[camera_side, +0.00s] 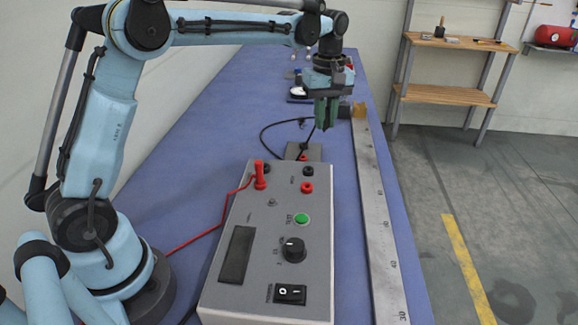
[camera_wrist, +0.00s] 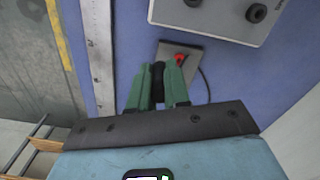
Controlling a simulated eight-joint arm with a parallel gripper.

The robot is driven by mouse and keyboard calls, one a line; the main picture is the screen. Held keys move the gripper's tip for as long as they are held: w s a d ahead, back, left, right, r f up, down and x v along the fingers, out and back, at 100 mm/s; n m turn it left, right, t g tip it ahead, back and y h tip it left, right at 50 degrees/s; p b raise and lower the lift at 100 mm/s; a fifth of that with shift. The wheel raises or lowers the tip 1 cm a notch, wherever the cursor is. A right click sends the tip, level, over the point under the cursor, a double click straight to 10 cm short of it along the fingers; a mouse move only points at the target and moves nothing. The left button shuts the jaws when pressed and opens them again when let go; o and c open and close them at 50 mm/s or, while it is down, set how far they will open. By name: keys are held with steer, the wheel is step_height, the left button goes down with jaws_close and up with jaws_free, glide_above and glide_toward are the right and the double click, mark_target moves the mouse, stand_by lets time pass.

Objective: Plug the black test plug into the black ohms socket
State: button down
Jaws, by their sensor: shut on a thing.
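My gripper (camera_side: 325,124) is above the far part of the bench, beyond the grey test box (camera_side: 270,255). Its green fingers are shut on the black test plug, seen as a dark piece (camera_wrist: 158,78) between them in the wrist view. In the side view the fingers mostly hide the plug. A black socket (camera_side: 308,171) is on the far right of the box top, with a red socket (camera_side: 307,188) nearer. The wrist view shows two black sockets, one cut by the top edge (camera_wrist: 193,2) and one to its right (camera_wrist: 256,13). I cannot read their labels.
A red plug (camera_side: 260,175) with a red lead stands in the box's far left. A grey block (camera_wrist: 195,56) with a red-topped socket lies beyond the box. A black cable (camera_side: 265,135) loops on the bench. A metal ruler bar (camera_side: 375,215) runs along the right side.

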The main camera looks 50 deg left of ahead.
steer(key=s+a+r, duration=0.1)
steer(key=s+a, duration=0.1)
steer(key=s, duration=0.5)
steer(key=s+a+r, duration=0.1)
steer(key=s, duration=0.6)
steer(key=shift+s+a, duration=0.15)
steer(key=shift+a, duration=0.2)
steer(key=shift+f, duration=0.1)
steer(key=shift+f, duration=2.9)
steer(key=shift+f, duration=1.05)
steer(key=c, duration=1)
jaws_free()
